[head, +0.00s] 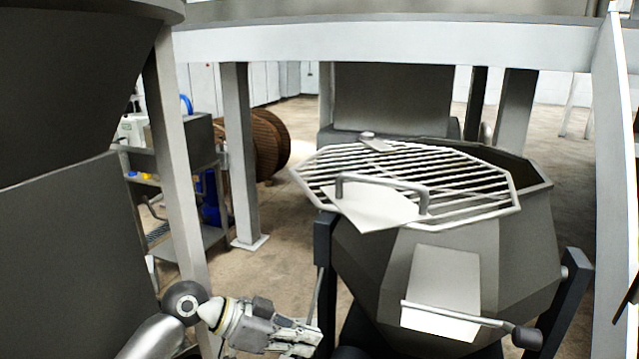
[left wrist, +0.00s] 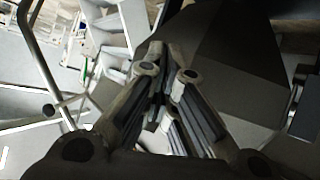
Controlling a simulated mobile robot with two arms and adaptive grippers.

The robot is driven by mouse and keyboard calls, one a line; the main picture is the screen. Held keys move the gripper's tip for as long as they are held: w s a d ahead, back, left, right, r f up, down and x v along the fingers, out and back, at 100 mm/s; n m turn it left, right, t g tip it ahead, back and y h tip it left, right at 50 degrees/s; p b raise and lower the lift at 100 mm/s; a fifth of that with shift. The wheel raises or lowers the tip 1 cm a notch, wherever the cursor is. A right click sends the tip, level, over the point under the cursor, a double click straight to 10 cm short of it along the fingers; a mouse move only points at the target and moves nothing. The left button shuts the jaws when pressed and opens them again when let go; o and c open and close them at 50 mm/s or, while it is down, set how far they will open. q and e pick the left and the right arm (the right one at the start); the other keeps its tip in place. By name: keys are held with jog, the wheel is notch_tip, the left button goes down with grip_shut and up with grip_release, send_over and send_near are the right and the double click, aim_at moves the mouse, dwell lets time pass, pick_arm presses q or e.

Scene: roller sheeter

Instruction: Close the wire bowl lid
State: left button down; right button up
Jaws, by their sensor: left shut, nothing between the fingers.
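The wire lid (head: 460,178) is a grey grid of parallel bars with an angular rim, over the grey faceted bowl (head: 480,250). A pale plate on its near left carries a bent bar handle (head: 382,180). The lid's left edge sticks out past the bowl, and a gap shows at the bowl's back right rim, so it does not sit flush. My left gripper (head: 312,340) is shut and empty, low at the left of the bowl and apart from the lid and handle. Its closed fingers (left wrist: 160,98) fill the left wrist view. My right gripper is out of view.
A tilt bar with a dark knob (head: 525,338) crosses the bowl's front. Dark supports flank the bowl. A white beam (head: 400,45) and posts (head: 240,150) frame it. A cart (head: 180,185) and wooden reel (head: 265,145) stand behind. Open floor lies between them.

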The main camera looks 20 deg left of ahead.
pick_arm(q)
jog(key=w+a+r+m+t+h, duration=0.1)
jog(key=w+a+r, duration=0.1)
jog(key=r, duration=0.4)
jog(key=w+a+r+h, duration=0.2)
jog(key=r, duration=0.4)
jog(key=m+t+h, duration=0.1)
jog(key=t+h, duration=0.1)
jog(key=h, duration=0.1)
send_near(321, 200)
notch_tip(321, 200, up, 4)
jog(key=p+x, duration=0.2)
jog(key=x, duration=0.1)
jog(key=p+x, duration=0.2)
jog(key=x, duration=0.1)
jog(key=p+x, duration=0.2)
jog(key=x, duration=0.1)
jog(key=shift+w+d+f, duration=0.15)
jog(key=shift+d+f, duration=0.2)
jog(key=shift+f, duration=0.05)
jog(key=shift+d, duration=0.15)
